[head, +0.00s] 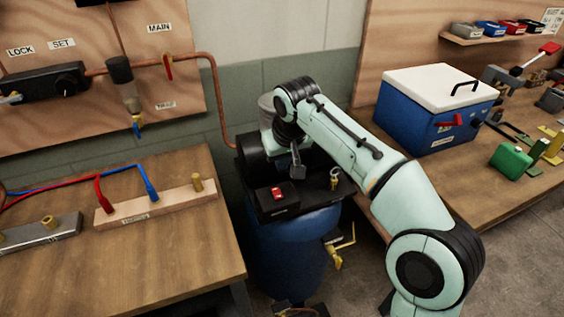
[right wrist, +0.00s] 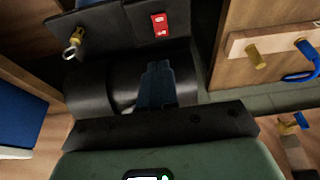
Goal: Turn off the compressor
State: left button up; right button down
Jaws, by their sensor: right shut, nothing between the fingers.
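The compressor has a blue tank (head: 288,245) under a black top and stands on the floor between two benches. A small red switch (head: 277,193) sits on its black box (head: 262,207). The switch also shows near the top of the right wrist view (right wrist: 159,25). My right gripper (head: 298,172) is over the compressor top, just behind and right of the switch in the head view, and apart from it. Its fingers (right wrist: 157,72) are shut and empty, below the switch in the right wrist view. Whether the switch is on or off is too small to tell. My left gripper is out of view.
A brass ring fitting (head: 335,179) stands on the compressor top, right of the switch. A brass valve (head: 340,243) sticks out from the tank's side. A wooden bench (head: 180,255) is on the left, and a blue cooler (head: 425,122) stands on the right bench. A copper pipe (head: 218,100) runs down the wall.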

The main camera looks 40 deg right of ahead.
jog(key=b, duration=0.2)
send_over(277, 188)
jog(key=s, duration=0.2)
jog(key=f, duration=0.6)
jog(key=shift+w+a, duration=0.15)
jog(key=shift+a, duration=0.15)
jog(key=x, duration=0.3)
jog(key=shift+s+f+b, duration=0.2)
jog(key=shift+b, duration=0.15)
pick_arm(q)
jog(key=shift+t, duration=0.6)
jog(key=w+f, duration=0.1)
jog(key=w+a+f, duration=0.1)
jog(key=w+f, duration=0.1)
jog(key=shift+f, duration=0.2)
pick_arm(e)
jog(key=shift+f, duration=0.4)
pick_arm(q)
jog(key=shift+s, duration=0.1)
